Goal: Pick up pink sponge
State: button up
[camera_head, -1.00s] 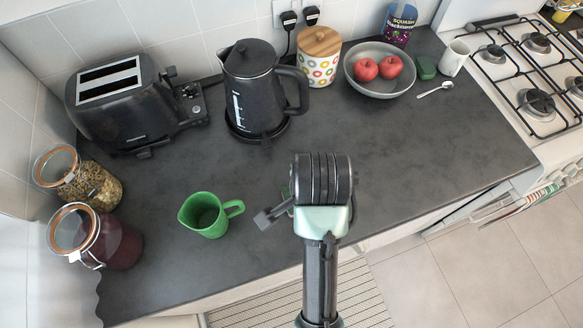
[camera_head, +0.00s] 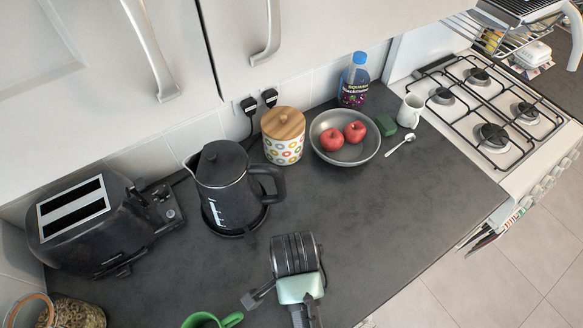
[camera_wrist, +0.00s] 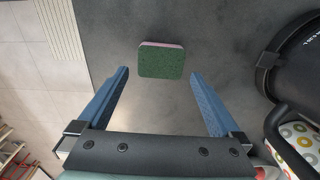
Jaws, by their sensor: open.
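The pink sponge (camera_wrist: 161,62) lies on the dark counter in the wrist view. Its green scouring face is toward the camera, and a pink strip shows along its upper edge. My gripper (camera_wrist: 160,74) is open, with one blue finger on each side of the picture. The sponge appears between and beyond the fingertips, with clear gaps on both sides. Nothing is held. In the head view my gripper (camera_head: 258,297) is over the front of the counter, mostly hidden by my wrist. I cannot make out this sponge in the head view.
A black kettle (camera_head: 225,185) and a dotted canister (camera_head: 284,148) stand behind my wrist. A grey bowl (camera_head: 345,150) of apples, a dark green block (camera_head: 384,125) and a white jug (camera_head: 410,110) are farther right. A green mug (camera_head: 203,321) is at the lower left.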

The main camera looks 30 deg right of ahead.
jog(key=shift+s+f, duration=0.15)
jog(key=shift+f, duration=0.35)
jog(key=shift+a+f+p, duration=0.1)
jog(key=shift+f+p, duration=0.55)
jog(key=shift+f, duration=1.5)
jog(key=shift+w, duration=0.2)
jog(key=c, duration=1.1)
jog(key=shift+o, duration=0.2)
notch_tip(320, 180, up, 10)
jog(key=b, duration=0.1)
